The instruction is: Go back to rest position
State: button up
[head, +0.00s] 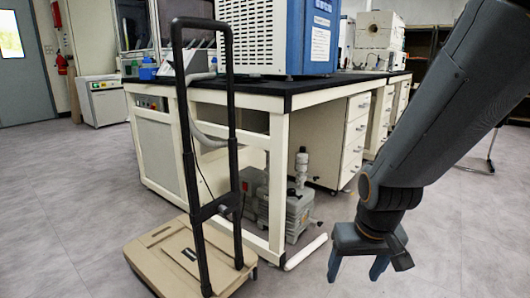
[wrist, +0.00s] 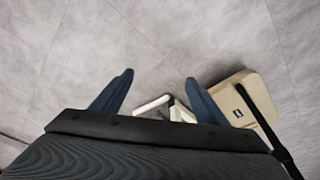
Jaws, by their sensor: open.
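My gripper (head: 356,270) hangs at the lower right of the head view, fingers pointing down over the grey floor. My dark grey arm comes in from the upper right of the head view. The blue and white freeze dryer (head: 300,38) stands on the lab bench (head: 262,94), well apart from my gripper.
A beige cart (head: 172,262) with a tall black handle stands at front left; it also shows in the wrist view (wrist: 240,99). A pump (head: 300,203) sits under the bench. A white pipe (head: 306,252) lies on the floor. The floor at right is mostly clear.

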jog(key=s+a+r+n+g+y+p, duration=0.1)
jog(key=s+a+r+n+p, duration=0.2)
jog(key=s+a+r, duration=0.55)
jog(key=s+a+r+n+g+y+p, duration=0.15)
jog(key=s+a+r+n+p, duration=0.35)
jog(key=s+a, duration=0.6)
jog(key=d+r+m+p, duration=0.2)
jog(key=d+r+p, duration=0.4)
jog(key=r+p, duration=0.3)
jog(key=w+d+r+m+h+p, duration=0.1)
jog(key=d+r+m+p, duration=0.2)
jog(key=d+r+p, duration=0.3)
jog(key=d+r+m+h+p, duration=0.1)
jog(key=d+r+m+p, duration=0.2)
jog(key=d+r+p, duration=0.4)
notch_tip(320, 180, up, 7)
jog(key=p, duration=1.3)
jog(key=shift+w, duration=0.15)
jog(key=shift+d+f+h, duration=0.1)
jog(key=shift+h, duration=0.15)
